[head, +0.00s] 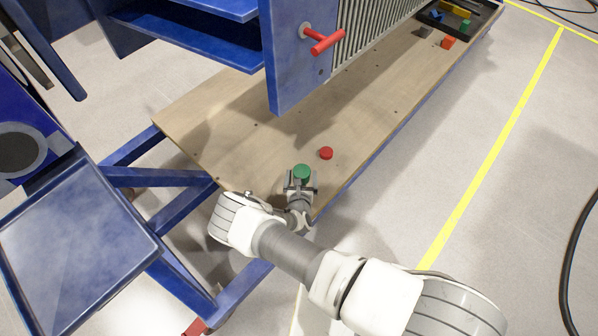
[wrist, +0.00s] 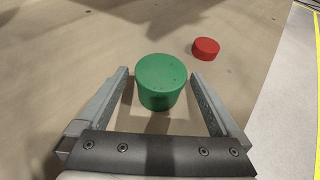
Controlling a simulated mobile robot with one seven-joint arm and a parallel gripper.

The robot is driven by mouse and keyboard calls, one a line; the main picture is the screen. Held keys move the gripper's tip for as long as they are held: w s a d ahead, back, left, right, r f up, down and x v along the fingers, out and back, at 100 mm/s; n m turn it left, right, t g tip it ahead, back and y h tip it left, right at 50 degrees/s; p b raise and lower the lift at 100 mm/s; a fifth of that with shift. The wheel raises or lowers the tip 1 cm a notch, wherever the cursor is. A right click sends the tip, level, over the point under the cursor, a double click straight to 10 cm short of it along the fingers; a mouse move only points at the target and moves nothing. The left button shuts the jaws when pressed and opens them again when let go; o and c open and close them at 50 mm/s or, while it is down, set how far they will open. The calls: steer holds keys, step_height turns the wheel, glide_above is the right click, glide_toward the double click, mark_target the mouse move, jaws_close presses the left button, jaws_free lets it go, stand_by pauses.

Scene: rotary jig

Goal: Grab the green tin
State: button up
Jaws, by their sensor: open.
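The green tin (head: 302,171) is a short round cylinder standing upright on the wooden board near its front edge. In the wrist view the green tin (wrist: 161,82) sits between the tips of my two fingers. My gripper (head: 301,180) is open, with one finger on each side of the tin. In the wrist view my gripper (wrist: 160,88) shows a gap on the right of the tin and a narrower one on the left. I cannot tell whether the left finger touches it.
A smaller red tin (head: 326,153) stands behind and to the right, also in the wrist view (wrist: 206,48). A blue panel with a red handle (head: 322,42) hangs over the wooden board (head: 225,120). A dark tray (head: 478,22) with coloured blocks is at the far end.

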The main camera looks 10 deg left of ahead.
steer(key=shift+w+f, duration=0.1)
steer(key=shift+w, duration=0.15)
steer(key=shift+c, duration=0.3)
steer(key=c, duration=1.4)
